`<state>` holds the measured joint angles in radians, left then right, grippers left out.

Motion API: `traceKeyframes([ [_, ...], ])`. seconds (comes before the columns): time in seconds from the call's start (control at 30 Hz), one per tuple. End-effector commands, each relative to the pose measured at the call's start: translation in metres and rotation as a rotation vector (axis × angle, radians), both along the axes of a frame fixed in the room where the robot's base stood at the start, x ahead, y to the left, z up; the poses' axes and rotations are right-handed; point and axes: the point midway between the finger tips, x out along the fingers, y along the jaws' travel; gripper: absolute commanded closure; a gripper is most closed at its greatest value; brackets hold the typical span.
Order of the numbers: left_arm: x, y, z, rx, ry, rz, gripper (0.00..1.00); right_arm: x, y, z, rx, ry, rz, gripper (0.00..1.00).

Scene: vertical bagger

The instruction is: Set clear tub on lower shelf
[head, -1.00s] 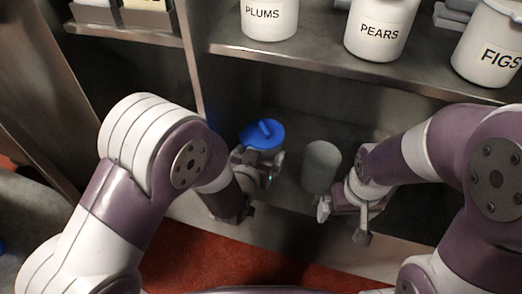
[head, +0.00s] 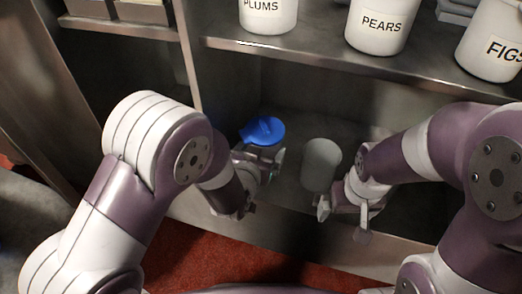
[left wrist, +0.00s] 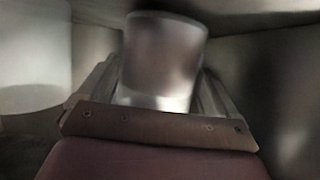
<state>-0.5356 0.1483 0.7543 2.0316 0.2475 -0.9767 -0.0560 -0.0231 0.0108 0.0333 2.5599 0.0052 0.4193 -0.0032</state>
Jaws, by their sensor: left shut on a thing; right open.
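A tub with a blue lid (head: 262,131) stands at the lower shelf (head: 292,192), inside the lower bay. My left gripper (head: 266,164) is shut on its body below the lid. In the left wrist view a grey, glossy, clear-looking cylinder (left wrist: 160,60) sits between the fingers; no blue shows there. The gripper hides much of the body in the head view, and I cannot tell whether its base touches the shelf. A frosted grey cup without a lid (head: 321,162) stands to the right. My right gripper (head: 338,203) is open in front of the cup, with no visible grip on it.
An upper shelf (head: 320,53) holds white canisters labelled PLUMS (head: 267,14), PEARS (head: 381,25) and FIGS (head: 492,45). A vertical panel (head: 190,70) bounds the bay at left. Some shelf is bare between the tub and the cup. A red floor (head: 260,252) lies below.

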Motion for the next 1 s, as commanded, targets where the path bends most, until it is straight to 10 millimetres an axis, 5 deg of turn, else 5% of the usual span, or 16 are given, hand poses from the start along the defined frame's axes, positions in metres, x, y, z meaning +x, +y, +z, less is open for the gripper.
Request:
traceKeyframes([
  [0.93, -0.0003, 0.0, -0.0092, 0.001, 0.002, 0.0, 0.51, 0.0, 0.0, -0.005, 0.0, 0.0, 0.0, 0.01],
  [0.97, -0.0003, 0.0001, -0.0093, 0.001, 0.003, 0.0, 0.01, 0.0, 0.0, -0.005, 0.0, 0.0, 0.0, 0.01],
  [1.0, -0.0004, 0.0001, -0.0094, 0.001, 0.003, 0.0, 0.0, 0.0, 0.0, -0.005, 0.0, 0.0, 0.0, 0.01],
])
